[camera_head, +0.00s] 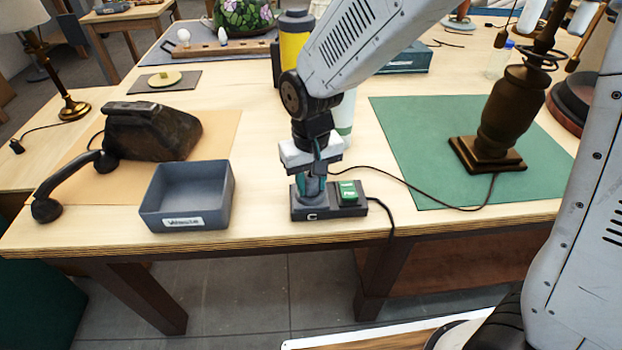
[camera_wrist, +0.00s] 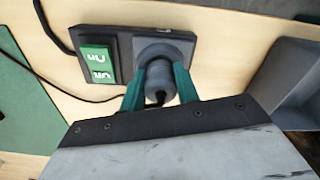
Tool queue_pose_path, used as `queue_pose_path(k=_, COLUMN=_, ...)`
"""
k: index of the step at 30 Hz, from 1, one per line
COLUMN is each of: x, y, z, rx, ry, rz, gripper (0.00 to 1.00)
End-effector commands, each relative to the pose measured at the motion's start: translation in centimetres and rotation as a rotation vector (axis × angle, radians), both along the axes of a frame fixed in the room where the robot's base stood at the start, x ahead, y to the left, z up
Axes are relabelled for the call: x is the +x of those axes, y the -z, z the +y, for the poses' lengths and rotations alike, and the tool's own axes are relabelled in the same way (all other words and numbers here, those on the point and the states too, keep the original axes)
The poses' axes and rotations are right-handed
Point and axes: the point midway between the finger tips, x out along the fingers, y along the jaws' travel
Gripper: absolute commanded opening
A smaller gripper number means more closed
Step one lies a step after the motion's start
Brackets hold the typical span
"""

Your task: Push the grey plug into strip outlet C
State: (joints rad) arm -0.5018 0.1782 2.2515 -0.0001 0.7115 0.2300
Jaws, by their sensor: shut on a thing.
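The grey plug (camera_wrist: 158,78) is a round grey body with a dark cord end, held between the teal fingers of my gripper (camera_wrist: 158,85). In the wrist view it sits at the socket end of the dark power strip (camera_wrist: 110,38), over the round outlet. In the head view my gripper (camera_head: 312,187) points down over the left end of the strip (camera_head: 328,210), where a letter C shows on the front. A green switch (camera_head: 348,191) is on the strip's right half. Whether the plug is fully seated cannot be told; my fingers hide part of it.
A grey bin labelled Waste (camera_head: 187,195) stands left of the strip. An old black telephone (camera_head: 150,131) is farther left. A brown lamp base (camera_head: 500,125) stands on a green mat (camera_head: 425,125) at right, with a dark cord running toward the strip. The table's front edge is close.

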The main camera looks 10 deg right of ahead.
Motion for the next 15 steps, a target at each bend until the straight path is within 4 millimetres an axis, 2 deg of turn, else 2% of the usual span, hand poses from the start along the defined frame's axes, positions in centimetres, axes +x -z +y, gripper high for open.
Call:
queue_pose_path(k=12, x=0.01, y=0.30, z=0.01, rx=0.000, ry=0.000, rz=0.000, gripper=0.09)
queue_pose_path(k=13, x=0.01, y=0.30, z=0.01, rx=0.000, ry=0.000, rz=0.000, gripper=0.36)
queue_pose_path(k=15, x=0.01, y=0.29, z=0.01, rx=0.000, ry=0.000, rz=0.000, gripper=0.56)
